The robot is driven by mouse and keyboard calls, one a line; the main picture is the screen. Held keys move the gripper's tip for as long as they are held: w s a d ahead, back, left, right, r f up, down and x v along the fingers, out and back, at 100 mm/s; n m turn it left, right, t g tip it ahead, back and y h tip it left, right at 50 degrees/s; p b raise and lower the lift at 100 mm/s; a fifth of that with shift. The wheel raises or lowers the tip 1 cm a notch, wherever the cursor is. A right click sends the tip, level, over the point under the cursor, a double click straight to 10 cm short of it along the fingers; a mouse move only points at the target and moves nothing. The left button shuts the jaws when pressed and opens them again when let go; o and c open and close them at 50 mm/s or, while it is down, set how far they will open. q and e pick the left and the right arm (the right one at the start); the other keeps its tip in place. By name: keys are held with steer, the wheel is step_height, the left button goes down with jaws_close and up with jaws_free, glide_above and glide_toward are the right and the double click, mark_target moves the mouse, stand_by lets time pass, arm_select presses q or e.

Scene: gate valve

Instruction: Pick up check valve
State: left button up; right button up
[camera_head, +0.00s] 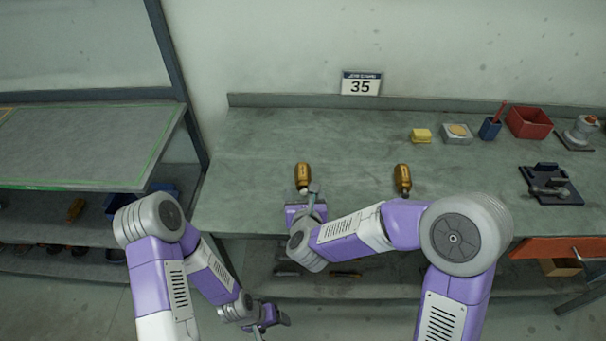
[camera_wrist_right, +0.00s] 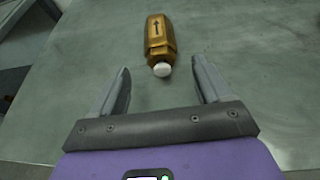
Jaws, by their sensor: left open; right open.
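A brass check valve (camera_head: 303,176) lies on the grey-green workbench, left of centre. A second, similar brass valve (camera_head: 403,178) lies to its right. In the right wrist view one brass valve (camera_wrist_right: 160,42) shows a black arrow on its body and a white round end facing me. My right gripper (camera_head: 311,189) is at the bench's front edge, just in front of the left valve. In the wrist view the open right gripper (camera_wrist_right: 160,85) has empty space between its fingers, and the valve lies beyond the fingertips. My left gripper (camera_head: 284,320) is open, low in front of the bench.
The workbench (camera_head: 260,135) is clear around the valves. At the back right are a yellow block (camera_head: 421,135), a blue cup (camera_head: 490,128) and a red bin (camera_head: 529,122). A dark fixture (camera_head: 551,185) sits at the right. A shelf rack (camera_head: 80,145) stands left.

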mark_target(304, 189)
steer(key=x, duration=0.4)
steer(key=shift+w+f, duration=0.3)
steer(key=shift+r, duration=0.1)
steer(key=c, duration=1.4)
